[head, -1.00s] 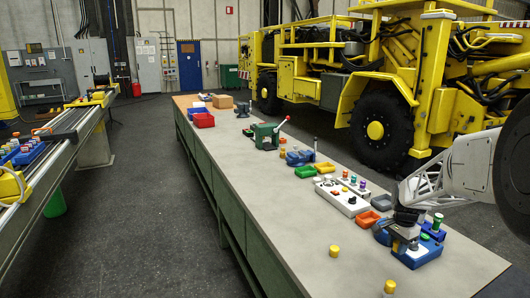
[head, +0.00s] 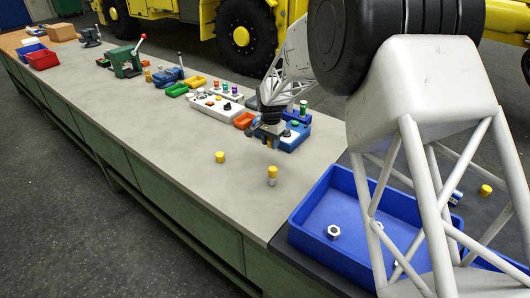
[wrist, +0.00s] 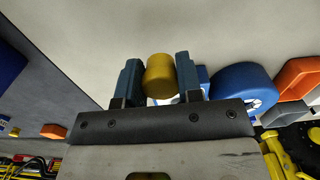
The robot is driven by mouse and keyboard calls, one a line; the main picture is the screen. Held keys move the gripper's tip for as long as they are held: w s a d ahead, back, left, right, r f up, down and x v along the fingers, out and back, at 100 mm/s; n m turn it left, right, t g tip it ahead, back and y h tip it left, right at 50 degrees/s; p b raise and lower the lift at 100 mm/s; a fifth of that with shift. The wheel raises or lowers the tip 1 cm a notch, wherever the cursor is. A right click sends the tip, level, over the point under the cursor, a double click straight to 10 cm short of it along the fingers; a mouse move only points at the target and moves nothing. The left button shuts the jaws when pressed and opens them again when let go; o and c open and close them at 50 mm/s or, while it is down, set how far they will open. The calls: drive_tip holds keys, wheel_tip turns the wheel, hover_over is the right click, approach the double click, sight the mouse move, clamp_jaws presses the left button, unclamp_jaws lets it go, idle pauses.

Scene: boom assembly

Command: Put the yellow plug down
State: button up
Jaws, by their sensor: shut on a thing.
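In the wrist view a yellow plug (wrist: 159,75) sits between the two blue-grey fingers of my gripper (wrist: 157,82), which is shut on it. In the head view my gripper (head: 268,138) is low over the bench, just left of a blue-and-white block (head: 292,136). The held plug cannot be made out clearly there, and its gap to the bench top is hard to judge. Two other yellow plugs stand on the bench, one to the left (head: 220,157) and one nearer, on a metal base (head: 272,176).
Behind are a white control box (head: 215,107), an orange tray (head: 244,120) and a green device (head: 125,62). A large blue bin (head: 325,205) with nuts is at front right. Another yellow piece (head: 486,190) lies beyond it.

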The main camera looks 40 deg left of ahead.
sight(270, 161)
drive_tip(key=shift+f, duration=1.65)
drive_tip(key=shift+f, duration=0.1)
drive_tip(key=shift+f, duration=1.8)
drive_tip(key=shift+f, duration=0.1)
drive_tip(key=o, duration=0.9)
wheel_tip(270, 161, up, 12)
drive_tip(key=shift+r, duration=0.1)
